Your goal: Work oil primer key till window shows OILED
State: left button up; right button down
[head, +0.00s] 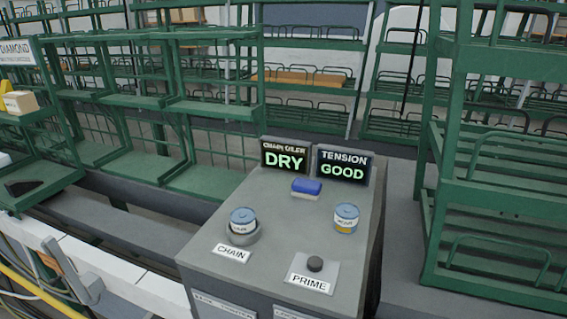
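The chain oiler window (285,158) reads DRY in green letters, at the back left of a grey console top (280,225). The dark round primer key (315,264) stands on a light plate with the label PRIME (309,283), at the console's front right. Nothing touches the key. Neither my left nor my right gripper is in the head view.
A TENSION window (343,168) reads GOOD. A blue-topped can (242,221) sits in a round holder behind the CHAIN label (232,253). Another can (346,218) and a blue-and-white block (306,188) stand on the console. Green racks (490,150) flank it.

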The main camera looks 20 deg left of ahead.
pick_arm(q)
grip_shut()
dwell(1.5)
